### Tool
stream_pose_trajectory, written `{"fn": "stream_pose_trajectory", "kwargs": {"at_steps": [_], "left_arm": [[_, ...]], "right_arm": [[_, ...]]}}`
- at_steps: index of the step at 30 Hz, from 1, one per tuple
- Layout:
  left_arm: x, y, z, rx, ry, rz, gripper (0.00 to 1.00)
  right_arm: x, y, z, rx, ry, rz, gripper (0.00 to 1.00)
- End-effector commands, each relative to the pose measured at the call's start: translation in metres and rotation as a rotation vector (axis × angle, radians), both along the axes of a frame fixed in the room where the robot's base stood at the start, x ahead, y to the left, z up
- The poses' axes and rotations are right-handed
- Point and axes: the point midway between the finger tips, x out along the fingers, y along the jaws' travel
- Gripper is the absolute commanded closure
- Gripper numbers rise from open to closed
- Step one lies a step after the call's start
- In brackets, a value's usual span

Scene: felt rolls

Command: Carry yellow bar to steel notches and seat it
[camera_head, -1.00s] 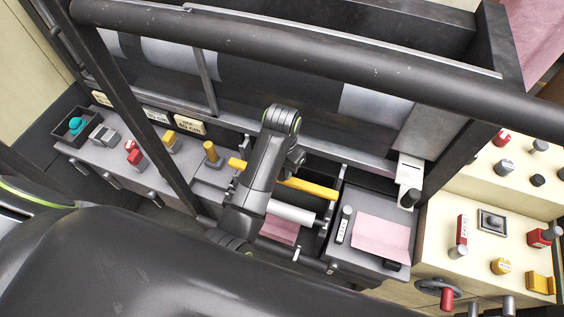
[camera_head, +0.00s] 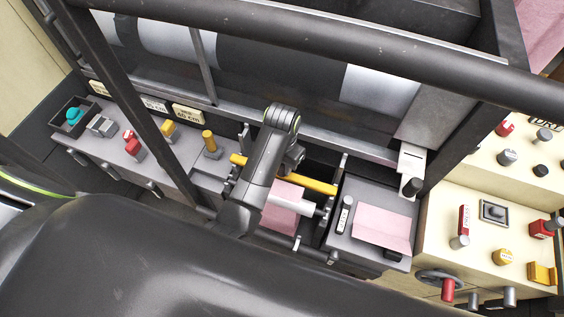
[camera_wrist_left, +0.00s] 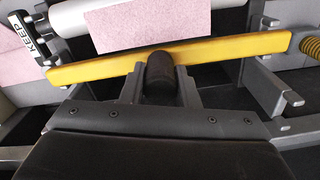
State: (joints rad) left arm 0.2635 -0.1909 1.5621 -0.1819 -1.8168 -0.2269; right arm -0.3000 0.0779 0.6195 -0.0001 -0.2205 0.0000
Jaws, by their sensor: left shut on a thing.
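The yellow bar (camera_head: 318,186) lies nearly level over the dark gap between the side cheeks. My left gripper (camera_wrist_left: 160,72) is shut on its middle in the left wrist view, where the bar (camera_wrist_left: 235,48) spans most of the picture. In the head view my left arm's end (camera_head: 276,140) covers the bar's middle and the fingertips. Steel notched brackets stand on both sides, one at the right (camera_head: 343,163) and one at the left (camera_head: 244,135). A notched bracket (camera_wrist_left: 266,88) shows below the bar's right end in the wrist view. Whether the bar touches any notch I cannot tell. My right gripper is not in view.
A pink felt strip (camera_head: 286,192) hangs over a white roller beside the bar. A grey box with a pink sheet (camera_head: 382,228) stands to the right, a bench with coloured knobs (camera_head: 134,146) to the left. A thick dark rail (camera_head: 330,45) crosses above.

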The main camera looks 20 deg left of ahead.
Motion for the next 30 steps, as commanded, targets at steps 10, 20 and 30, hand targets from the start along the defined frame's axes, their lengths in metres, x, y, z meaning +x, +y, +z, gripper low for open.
{"fn": "stream_pose_trajectory", "kwargs": {"at_steps": [10, 20, 30], "left_arm": [[0.0001, 0.0001, -0.0054, 0.0, 0.0, 0.0, 1.0], [0.0, 0.0001, -0.0087, 0.0, 0.0, 0.0, 0.63], [-0.0003, 0.0001, -0.0091, 0.0, 0.001, 0.0, 0.47]], "right_arm": [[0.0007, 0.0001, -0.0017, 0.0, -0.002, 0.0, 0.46], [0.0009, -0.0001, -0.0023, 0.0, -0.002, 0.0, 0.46], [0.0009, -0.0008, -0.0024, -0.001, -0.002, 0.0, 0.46]]}}
